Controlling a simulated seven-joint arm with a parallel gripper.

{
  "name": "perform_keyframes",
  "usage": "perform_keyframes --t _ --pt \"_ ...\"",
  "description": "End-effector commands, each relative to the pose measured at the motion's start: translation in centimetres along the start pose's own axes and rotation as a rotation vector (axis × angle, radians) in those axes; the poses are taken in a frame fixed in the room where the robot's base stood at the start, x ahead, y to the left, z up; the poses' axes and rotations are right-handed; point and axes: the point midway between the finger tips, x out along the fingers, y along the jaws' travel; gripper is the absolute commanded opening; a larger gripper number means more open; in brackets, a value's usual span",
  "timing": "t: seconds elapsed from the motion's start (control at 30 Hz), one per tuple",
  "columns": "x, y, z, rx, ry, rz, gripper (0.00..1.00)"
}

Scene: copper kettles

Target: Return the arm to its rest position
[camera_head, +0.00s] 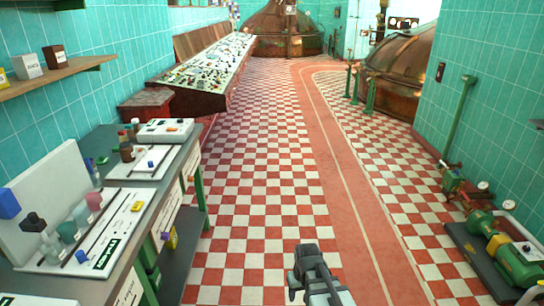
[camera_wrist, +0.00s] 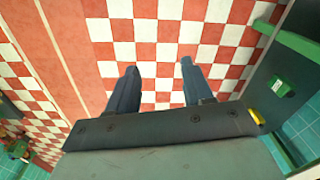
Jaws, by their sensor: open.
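My gripper (camera_head: 318,284) shows at the bottom middle of the head view, over the checkered floor and clear of the bench. In the wrist view my gripper (camera_wrist: 155,78) has its two dark fingers spread apart with only red and white floor tiles between them. It is open and holds nothing. Most of my arm is out of view below the head picture's edge.
A lab bench (camera_head: 122,196) with instruments and bottles stands on the left. A long control console (camera_head: 210,85) is behind it. Copper kettles (camera_head: 400,68) stand at the back. A green pump (camera_head: 508,256) sits at the lower right. The middle floor is clear.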

Motion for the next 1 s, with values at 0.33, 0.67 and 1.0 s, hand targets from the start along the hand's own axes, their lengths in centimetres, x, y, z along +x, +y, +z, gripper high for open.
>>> perform_keyframes --t 0.33,0.67,1.0 --pt "2.8 6.7 5.0 0.230 -0.019 0.039 0.51" --pt "7.3 6.0 8.9 0.236 -0.115 0.029 0.51" --pt "13.7 4.6 16.3 0.238 -0.273 0.010 0.51"
